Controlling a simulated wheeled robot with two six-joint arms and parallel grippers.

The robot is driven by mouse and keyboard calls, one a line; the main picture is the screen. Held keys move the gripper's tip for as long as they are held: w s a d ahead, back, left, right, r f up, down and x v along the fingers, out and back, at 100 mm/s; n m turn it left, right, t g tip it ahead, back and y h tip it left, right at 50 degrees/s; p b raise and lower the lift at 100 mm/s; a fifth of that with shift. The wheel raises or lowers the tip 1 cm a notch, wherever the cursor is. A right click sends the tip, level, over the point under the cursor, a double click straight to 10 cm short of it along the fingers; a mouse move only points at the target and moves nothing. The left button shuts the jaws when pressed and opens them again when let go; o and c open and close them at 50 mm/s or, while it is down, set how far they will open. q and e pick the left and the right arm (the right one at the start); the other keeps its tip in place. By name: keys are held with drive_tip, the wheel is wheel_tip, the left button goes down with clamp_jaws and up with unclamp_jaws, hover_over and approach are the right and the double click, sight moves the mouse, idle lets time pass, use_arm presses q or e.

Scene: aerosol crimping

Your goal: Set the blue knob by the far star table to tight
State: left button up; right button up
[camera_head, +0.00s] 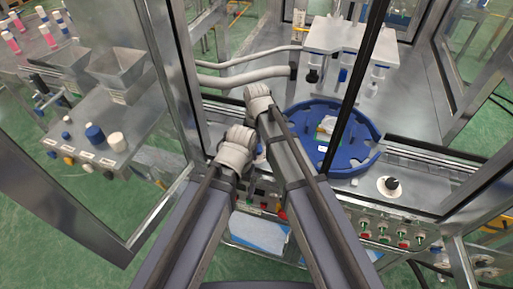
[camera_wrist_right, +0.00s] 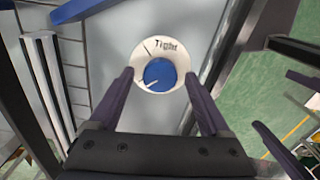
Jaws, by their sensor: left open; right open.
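The blue knob (camera_wrist_right: 159,74) sits in the middle of a round white dial (camera_wrist_right: 142,55) in the right wrist view. The word "Tight" is printed along the dial's upper edge, beside a short black tick. The knob's white pointer line points to the lower left, away from that word. My right gripper (camera_wrist_right: 159,82) is open, with one finger on each side of the knob; I cannot tell if they touch it. The blue star table (camera_head: 366,163) stands at the right in the head view. My left gripper (camera_head: 248,181) is open and lower, its fingers barely visible. My arms largely hide the knob there.
A second white dial with a black knob (camera_head: 392,184) lies right of the star table. A row of buttons (camera_head: 405,239) runs along the front panel. Metal frame posts and glass panes close in the machine. At the left are metal hoppers (camera_head: 117,68) and pink bottles (camera_head: 11,42).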

clamp_jaws()
idle(0.6)
drive_tip(key=m, duration=0.8)
drive_tip(key=shift+m, duration=0.3)
drive_tip(key=m, duration=0.4)
drive_tip(key=shift+m, duration=2.8)
